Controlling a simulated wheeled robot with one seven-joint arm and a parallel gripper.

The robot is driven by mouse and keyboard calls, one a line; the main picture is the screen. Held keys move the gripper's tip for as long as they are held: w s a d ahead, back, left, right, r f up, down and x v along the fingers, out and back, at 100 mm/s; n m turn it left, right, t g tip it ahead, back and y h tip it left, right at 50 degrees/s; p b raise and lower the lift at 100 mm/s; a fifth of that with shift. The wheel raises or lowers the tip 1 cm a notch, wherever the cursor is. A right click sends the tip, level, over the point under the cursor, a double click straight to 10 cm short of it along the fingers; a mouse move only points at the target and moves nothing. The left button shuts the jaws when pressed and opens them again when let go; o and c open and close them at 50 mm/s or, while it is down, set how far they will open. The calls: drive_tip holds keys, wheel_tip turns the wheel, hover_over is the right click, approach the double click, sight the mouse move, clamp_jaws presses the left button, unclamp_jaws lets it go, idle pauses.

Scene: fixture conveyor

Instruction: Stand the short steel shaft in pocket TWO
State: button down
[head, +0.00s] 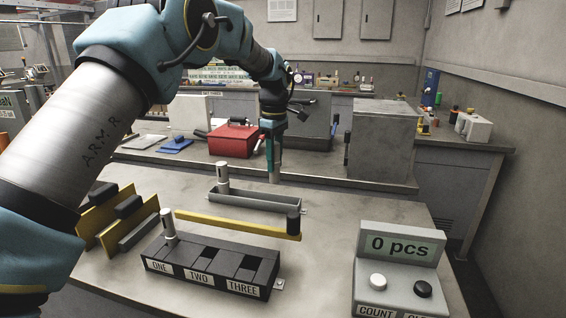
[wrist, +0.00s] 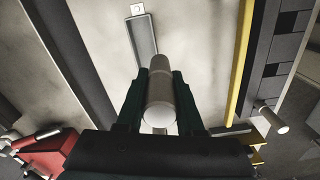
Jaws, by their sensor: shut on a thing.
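My gripper (head: 272,160) is shut on a steel shaft (head: 274,175), held upright behind the right end of the grey trough (head: 265,201). In the wrist view the held shaft (wrist: 160,90) sits between the two dark fingers. Its lower end is close to the table; I cannot tell if it touches. The dark fixture (head: 205,278) at the front has pockets labelled ONE, TWO and THREE. Another steel shaft (head: 169,228) stands in pocket ONE. Pocket TWO (head: 205,256) looks empty. A further shaft (head: 222,176) stands at the trough's left end.
A yellow bar (head: 235,224) with a black knob lies between trough and fixture. A counter box (head: 402,250) reading "0 pcs" stands front right. Yellow-and-black brackets (head: 125,218) stand left. A red toolbox (head: 234,139) and a grey block (head: 381,143) are behind.

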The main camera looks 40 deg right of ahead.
drive_tip(key=s+a+n+p, duration=0.1)
drive_tip(key=s+a+n, duration=0.2)
drive_tip(key=a, duration=0.9)
drive_tip(key=s+a+n+p, duration=0.1)
drive_tip(key=s+a+n, duration=0.2)
drive_tip(key=a, duration=1)
drive_tip(key=n, duration=0.3)
drive_tip(key=shift+s+p, duration=0.15)
drive_tip(key=shift+p, duration=0.2)
drive_tip(key=shift+r+p, duration=0.1)
drive_tip(key=shift+p, duration=0.25)
drive_tip(key=shift+f+b, duration=1.45)
drive_tip(key=shift+f, duration=1.45)
drive_tip(key=shift+f+b, duration=0.8)
drive_tip(key=shift+f, duration=1.35)
